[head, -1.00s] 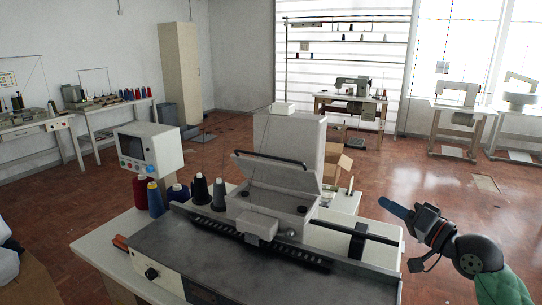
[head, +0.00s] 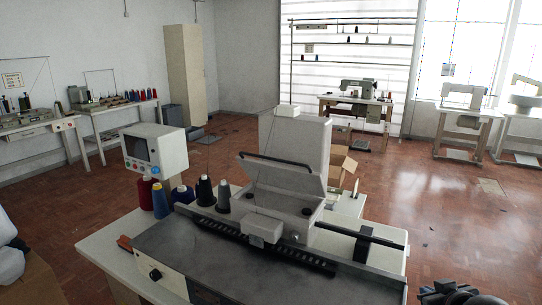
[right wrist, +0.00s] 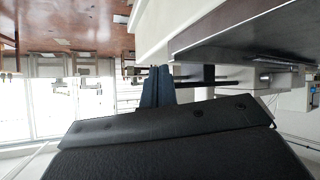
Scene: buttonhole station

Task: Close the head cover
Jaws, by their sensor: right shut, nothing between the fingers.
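The head cover (head: 283,172) is a grey lid with a black bar handle (head: 275,159) along its upper edge. It stands open, tilted up above the grey machine head (head: 277,205). My right gripper's blue fingers (right wrist: 157,88) are together and empty in the right wrist view. They are off the machine, with its bed (right wrist: 235,38) to the upper right in that view. In the head view only a dark part of my right arm shows at the bottom right corner; the fingers are hidden below the frame. My left gripper is not seen.
A black rod (head: 375,236) sticks out to the right of the machine head. Thread cones (head: 205,190) and a control panel (head: 153,150) stand to its left. A cardboard box (head: 343,166) lies behind it. Open floor (head: 450,215) lies on the right.

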